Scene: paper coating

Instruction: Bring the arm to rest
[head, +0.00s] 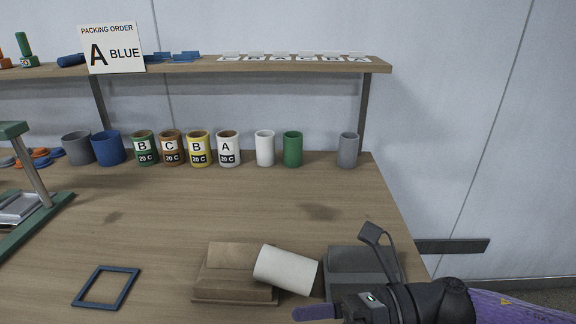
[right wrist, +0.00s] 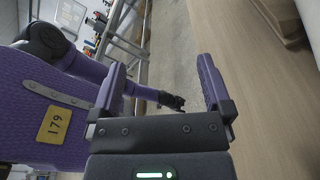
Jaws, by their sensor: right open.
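My right gripper (head: 335,270) comes in from the right at the table's front right corner in the head view. In the right wrist view its two purple fingers (right wrist: 160,88) stand wide apart with nothing between them. In the head view a white cylinder (head: 286,269) lies tilted on its side between a brown wooden block (head: 222,285) and a dark grey block (head: 362,260), just beyond the gripper. I cannot tell whether the gripper touches it. My left gripper is not in the head view.
Several cups and labelled cans stand along the back, including a green cup (head: 292,149) and a grey cup (head: 348,150). A shelf (head: 200,67) above holds a packing order sign (head: 112,48). A blue frame (head: 106,287) lies at front left. The table's middle (head: 200,210) is clear.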

